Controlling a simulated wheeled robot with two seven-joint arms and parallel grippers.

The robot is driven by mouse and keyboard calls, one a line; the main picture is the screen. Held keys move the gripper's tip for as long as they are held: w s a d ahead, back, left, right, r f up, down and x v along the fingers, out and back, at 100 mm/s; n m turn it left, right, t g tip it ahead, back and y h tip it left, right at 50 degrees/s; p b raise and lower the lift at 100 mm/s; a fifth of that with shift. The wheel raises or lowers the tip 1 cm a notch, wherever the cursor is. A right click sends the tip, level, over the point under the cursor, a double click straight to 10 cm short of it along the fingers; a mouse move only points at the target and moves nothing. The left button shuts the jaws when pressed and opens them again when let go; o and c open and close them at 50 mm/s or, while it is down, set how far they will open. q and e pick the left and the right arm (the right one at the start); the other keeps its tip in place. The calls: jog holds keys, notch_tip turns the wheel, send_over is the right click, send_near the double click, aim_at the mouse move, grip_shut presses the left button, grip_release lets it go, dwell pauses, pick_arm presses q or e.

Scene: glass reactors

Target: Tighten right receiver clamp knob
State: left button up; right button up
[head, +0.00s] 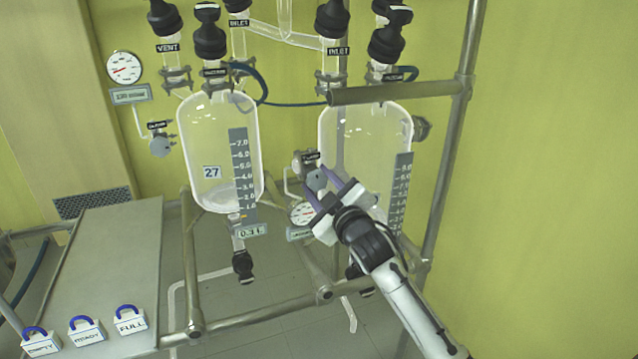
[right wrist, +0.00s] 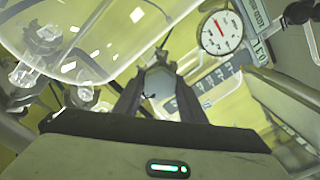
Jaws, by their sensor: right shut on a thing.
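The right receiver (head: 365,135) is a clear glass vessel in the metal frame. A grey knob (head: 316,179) sits at its lower left, under a small black label. My right gripper (head: 322,184) reaches up from the lower right, and its two dark fingers are shut on this knob. In the right wrist view the grey knob (right wrist: 159,82) shows between the fingertips (right wrist: 159,72). The label text is too small to read. Whether the knob is turned tight cannot be told. My left gripper is not in view.
The left receiver (head: 215,150), marked 27, hangs beside it with a similar knob (head: 160,146). A round gauge (head: 302,213) is close to my gripper. A metal frame bar (head: 395,92) crosses above. Lock tags (head: 130,320) lie on the grey panel (head: 110,255) at left.

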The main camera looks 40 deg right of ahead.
jog(key=m, duration=0.5)
jog(key=shift+f+m, duration=0.1)
jog(key=shift+m, duration=0.2)
jog(key=m, duration=0.4)
jog(key=shift+a, duration=0.1)
jog(key=m, duration=0.5)
jog(key=shift+m, duration=0.4)
jog(key=m, duration=0.4)
jog(key=shift+m, duration=0.3)
jog(key=o, duration=1.1)
jog(key=shift+c, duration=0.2)
